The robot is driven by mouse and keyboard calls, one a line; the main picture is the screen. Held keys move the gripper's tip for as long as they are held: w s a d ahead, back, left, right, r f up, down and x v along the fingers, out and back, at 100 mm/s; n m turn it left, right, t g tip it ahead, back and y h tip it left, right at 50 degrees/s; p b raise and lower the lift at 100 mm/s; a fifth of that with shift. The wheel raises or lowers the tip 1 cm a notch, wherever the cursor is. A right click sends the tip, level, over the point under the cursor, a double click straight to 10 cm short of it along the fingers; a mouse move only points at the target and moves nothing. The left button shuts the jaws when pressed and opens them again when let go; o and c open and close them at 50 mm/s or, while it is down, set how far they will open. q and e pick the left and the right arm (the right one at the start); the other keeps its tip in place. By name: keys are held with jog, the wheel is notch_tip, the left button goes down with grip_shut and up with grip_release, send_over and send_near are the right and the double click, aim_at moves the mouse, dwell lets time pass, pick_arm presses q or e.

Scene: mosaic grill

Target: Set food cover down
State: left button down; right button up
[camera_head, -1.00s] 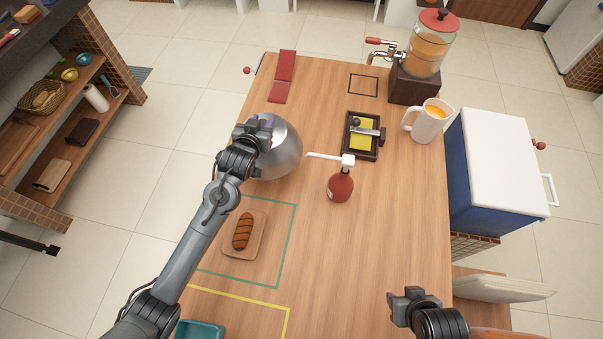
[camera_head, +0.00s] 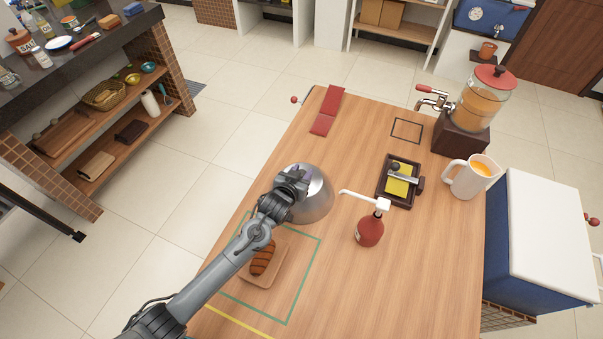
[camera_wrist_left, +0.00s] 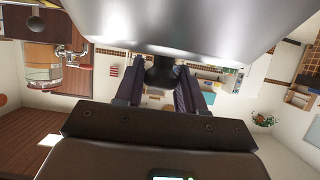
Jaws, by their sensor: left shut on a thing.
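The food cover (camera_head: 318,199) is a shiny silver dome near the left edge of the table. My left gripper (camera_head: 292,181) is shut on its knob, and the dome fills the top of the wrist view (camera_wrist_left: 180,22). The knob (camera_wrist_left: 162,72) sits between the two fingers there. I cannot tell whether the rim touches the table. A grilled sausage (camera_head: 263,258) lies on a small wooden board (camera_head: 274,277) inside a green outlined square (camera_head: 303,282). The cover is beyond the board, and my left arm partly hides the board. My right gripper is out of view.
A red pump bottle (camera_head: 369,231) stands right of the cover, its spout pointing toward it. A dark tray (camera_head: 383,190) with a yellow item, a juice pitcher (camera_head: 468,177) and a drink dispenser (camera_head: 462,130) stand farther back. The table's right front is clear.

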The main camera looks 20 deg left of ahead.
pick_arm(q)
jog(key=shift+w, duration=0.1)
jog(key=c, duration=0.7)
grip_release()
jog(key=shift+r, duration=0.15)
jog(key=shift+s+r, duration=0.1)
jog(key=shift+s, duration=0.25)
jog(key=s+g, duration=0.1)
jog(key=s, duration=0.7)
jog(key=s+g+p, duration=0.1)
jog(key=s+g, duration=0.1)
jog(key=s, duration=0.5)
jog(key=s+g+p, duration=0.1)
jog(key=s+g, duration=0.1)
jog(key=s, duration=0.6)
jog(key=shift+s+a+r+m, duration=0.1)
jog(key=shift+s+r+m, duration=0.15)
jog(key=shift+s+m, duration=0.05)
jog(key=s+g, duration=0.1)
jog(key=s, duration=0.3)
jog(key=s+a+g, duration=0.1)
jog(key=s+g, duration=0.1)
jog(key=s, duration=0.3)
jog(key=s+a+m+g, duration=0.1)
jog(key=s, duration=0.4)
jog(key=shift+s+a+r+g, duration=0.15)
jog(key=shift+r+g, duration=0.15)
jog(key=shift+g, duration=0.1)
